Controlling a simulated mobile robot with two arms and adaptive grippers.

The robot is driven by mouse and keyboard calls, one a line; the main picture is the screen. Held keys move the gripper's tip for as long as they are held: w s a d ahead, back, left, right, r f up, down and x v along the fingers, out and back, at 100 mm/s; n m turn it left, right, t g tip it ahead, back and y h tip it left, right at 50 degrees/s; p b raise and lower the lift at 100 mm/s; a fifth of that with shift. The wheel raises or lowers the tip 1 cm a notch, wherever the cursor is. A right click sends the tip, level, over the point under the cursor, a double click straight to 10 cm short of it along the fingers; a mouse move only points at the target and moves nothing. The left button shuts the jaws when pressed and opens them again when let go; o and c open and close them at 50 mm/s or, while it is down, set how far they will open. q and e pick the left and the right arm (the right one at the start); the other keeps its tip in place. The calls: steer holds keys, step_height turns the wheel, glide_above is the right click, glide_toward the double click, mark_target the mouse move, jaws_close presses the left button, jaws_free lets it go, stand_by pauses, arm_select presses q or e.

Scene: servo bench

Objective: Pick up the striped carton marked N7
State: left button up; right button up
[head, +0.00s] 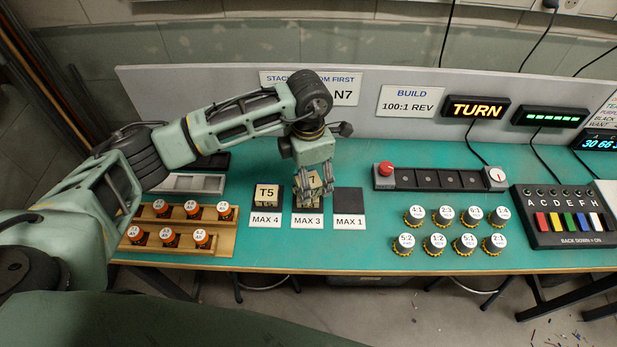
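My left gripper (313,190) points down over the middle pad, behind the card MAX 3. Its fingers are at a small tan block or carton (314,183), which they mostly cover; I cannot read a mark on it or tell whether the fingers grip it. A tan carton marked T5 (267,192) sits on the pad behind the card MAX 4. The text N7 shows on the wall sign (344,95), partly hidden by my arm. No N7 mark is readable on a carton. My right gripper is not in view.
The dark pad behind MAX 1 (348,201) is empty. Bare teal bench (364,251) lies in front.

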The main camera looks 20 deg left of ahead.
arm_select(q)
steer(key=shift+c, duration=1.4)
steer(key=c, duration=0.9)
steer(key=shift+c, duration=0.3)
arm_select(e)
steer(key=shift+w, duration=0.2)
